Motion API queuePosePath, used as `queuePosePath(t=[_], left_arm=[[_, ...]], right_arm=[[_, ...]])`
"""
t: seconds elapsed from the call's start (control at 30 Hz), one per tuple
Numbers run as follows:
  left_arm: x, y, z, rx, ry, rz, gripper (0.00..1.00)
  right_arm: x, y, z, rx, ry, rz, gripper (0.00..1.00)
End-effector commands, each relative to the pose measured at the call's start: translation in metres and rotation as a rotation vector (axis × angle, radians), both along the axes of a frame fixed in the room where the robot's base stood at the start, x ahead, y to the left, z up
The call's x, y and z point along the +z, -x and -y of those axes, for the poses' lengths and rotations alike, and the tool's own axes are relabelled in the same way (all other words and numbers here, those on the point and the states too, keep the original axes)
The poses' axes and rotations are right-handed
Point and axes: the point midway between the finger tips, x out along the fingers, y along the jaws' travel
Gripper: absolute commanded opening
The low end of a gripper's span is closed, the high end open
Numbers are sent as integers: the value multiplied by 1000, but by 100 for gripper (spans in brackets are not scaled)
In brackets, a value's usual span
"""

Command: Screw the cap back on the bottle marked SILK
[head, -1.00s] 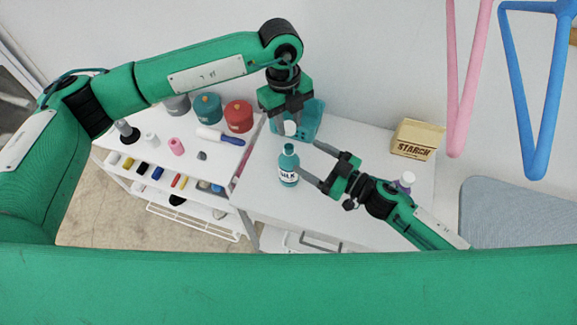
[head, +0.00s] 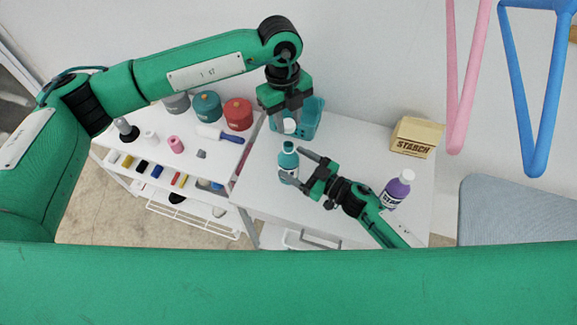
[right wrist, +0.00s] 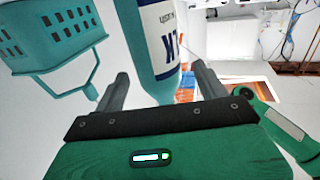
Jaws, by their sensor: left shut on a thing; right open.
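The teal SILK bottle (head: 288,160) stands upright and uncapped on the white table, its white label partly hidden by my right gripper. My right gripper (head: 291,166) is open, with its fingers on either side of the bottle. In the right wrist view the bottle (right wrist: 158,40) stands between the two open fingers, its label upside down in the picture. My left gripper (head: 289,122) is shut on a white cap (head: 289,126). It points down and holds the cap a little above and behind the bottle's neck, apart from it.
A teal basket (head: 311,118) stands just behind the left gripper. A purple bottle (head: 397,187) stands to the right, close to my right arm. A STARCH box (head: 417,138) is at the back right. A cart (head: 165,162) with canisters and several small items is at left.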

Motion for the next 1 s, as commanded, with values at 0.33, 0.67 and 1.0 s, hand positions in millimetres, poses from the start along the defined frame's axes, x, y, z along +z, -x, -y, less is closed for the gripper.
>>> queuePosePath(t=[0.33,0.67,1.0], left_arm=[[0,0,0,0,0,0,10],[0,0,0,0,0,0,10],[0,0,0,0,0,0,10]], right_arm=[[0,-17,-23,-1,1,1,73],[0,-17,-24,-1,1,1,62],[0,-17,-23,-1,1,1,7]])
